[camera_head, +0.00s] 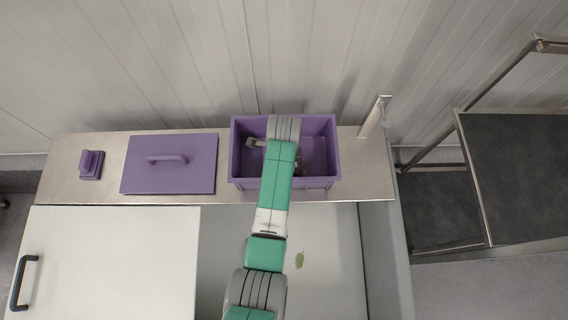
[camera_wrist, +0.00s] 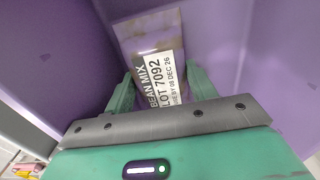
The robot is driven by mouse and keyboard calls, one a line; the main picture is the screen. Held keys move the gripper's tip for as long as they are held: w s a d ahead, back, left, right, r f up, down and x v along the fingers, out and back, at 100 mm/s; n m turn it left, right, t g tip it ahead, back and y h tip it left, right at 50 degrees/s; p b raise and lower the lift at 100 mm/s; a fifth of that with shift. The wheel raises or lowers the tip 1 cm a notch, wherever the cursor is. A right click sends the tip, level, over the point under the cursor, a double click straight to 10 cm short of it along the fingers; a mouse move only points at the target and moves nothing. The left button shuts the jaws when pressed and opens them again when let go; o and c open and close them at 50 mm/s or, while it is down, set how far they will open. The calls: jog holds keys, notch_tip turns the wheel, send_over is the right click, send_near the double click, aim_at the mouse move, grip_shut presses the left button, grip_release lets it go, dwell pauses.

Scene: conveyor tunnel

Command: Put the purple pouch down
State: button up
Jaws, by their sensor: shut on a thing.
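The purple pouch (camera_wrist: 152,42) shows in the wrist view with a white label reading "BEAN MIX LOT 7092". My gripper (camera_wrist: 161,84) is shut on it, with a green finger at each side of the pouch's lower part. Purple walls of the open bin (camera_head: 333,150) surround the pouch and fingers in the wrist view. Whether the pouch touches the bin's floor cannot be told. In the head view my arm reaches over the bin and hides much of its inside and the pouch.
The bin stands on a steel shelf (camera_head: 362,172). Left of it lie a purple lid with a handle (camera_head: 170,178) and a small purple block (camera_head: 91,165). A steel post (camera_head: 374,117) rises to the right. A white panel with a black handle (camera_head: 110,260) lies in front.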

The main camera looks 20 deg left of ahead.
jog(key=shift+w+f, duration=0.1)
jog(key=shift+f, duration=0.15)
jog(key=shift+f, duration=0.1)
jog(key=o, duration=1.1)
notch_tip(320, 180, up, 12)
jog(key=shift+r+p, duration=0.1)
jog(key=shift+p, duration=1.15)
